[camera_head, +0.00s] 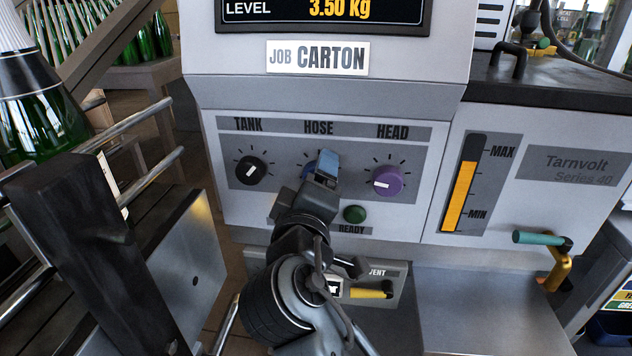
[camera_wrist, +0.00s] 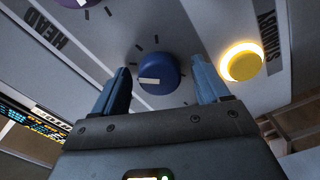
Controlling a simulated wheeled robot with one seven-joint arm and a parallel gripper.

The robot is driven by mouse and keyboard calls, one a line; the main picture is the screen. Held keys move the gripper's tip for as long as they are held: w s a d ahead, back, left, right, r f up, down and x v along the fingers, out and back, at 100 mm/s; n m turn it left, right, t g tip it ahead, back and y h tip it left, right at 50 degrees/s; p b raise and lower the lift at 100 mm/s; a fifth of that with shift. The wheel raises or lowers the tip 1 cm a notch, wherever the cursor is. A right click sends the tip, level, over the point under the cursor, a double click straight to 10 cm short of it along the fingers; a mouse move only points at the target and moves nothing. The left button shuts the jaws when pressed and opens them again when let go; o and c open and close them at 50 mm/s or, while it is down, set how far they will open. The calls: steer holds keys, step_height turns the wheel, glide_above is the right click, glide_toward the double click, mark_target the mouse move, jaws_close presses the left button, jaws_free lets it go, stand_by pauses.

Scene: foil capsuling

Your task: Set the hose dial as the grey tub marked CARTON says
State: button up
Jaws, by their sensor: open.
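The hose dial is a blue knob with a white mark. In the wrist view the dial (camera_wrist: 158,72) sits between my fingertips, its mark pointing left. In the head view it is mostly hidden behind my gripper (camera_head: 326,163), under the label HOSE. My gripper (camera_wrist: 160,85) is open, with one blue finger on each side of the dial; I cannot tell whether either touches it. A sign (camera_head: 317,58) on the machine reads JOB CARTON. I see no grey tub marked CARTON in either view.
The black TANK dial (camera_head: 251,170) is left and the purple HEAD dial (camera_head: 388,181) right of the hose dial. A green button (camera_head: 354,214) is marked READY. A lit yellow button (camera_wrist: 241,62) shows near my right finger. A dark post (camera_head: 95,250) stands at left.

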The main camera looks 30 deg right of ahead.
steer(key=v, duration=0.7)
steer(key=shift+s+a, duration=0.25)
steer(key=shift+s, duration=0.05)
